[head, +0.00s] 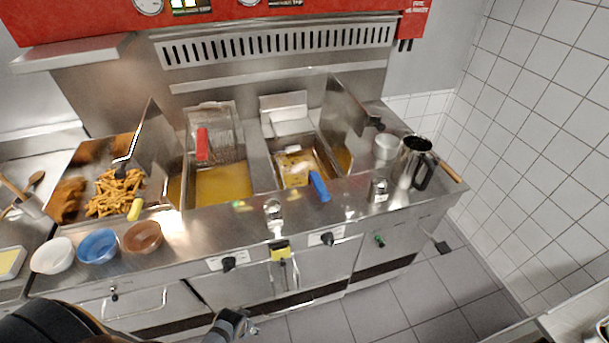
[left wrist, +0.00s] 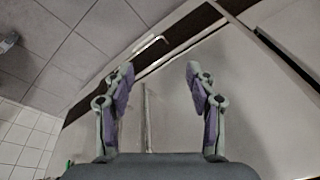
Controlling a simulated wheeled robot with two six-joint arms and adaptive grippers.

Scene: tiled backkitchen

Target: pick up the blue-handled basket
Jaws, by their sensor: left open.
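The blue-handled basket (head: 294,168) sits in the right fryer vat, with food in it. Its blue handle (head: 319,187) sticks out over the front edge toward me. My left gripper (head: 232,324) is low in front of the fryer cabinet, below and left of the blue handle, and well apart from it. In the left wrist view my left gripper (left wrist: 158,76) is open and empty, with its fingers spread toward the cabinet doors and floor. The basket does not show in the left wrist view. My right gripper is not in view.
A red-handled basket (head: 202,144) hangs over the left vat's back. Upright metal panels flank the vats. A metal shaker (head: 378,189) and a steel pitcher (head: 414,160) stand right of the blue handle. White, blue (head: 97,246) and brown bowls line the front left edge.

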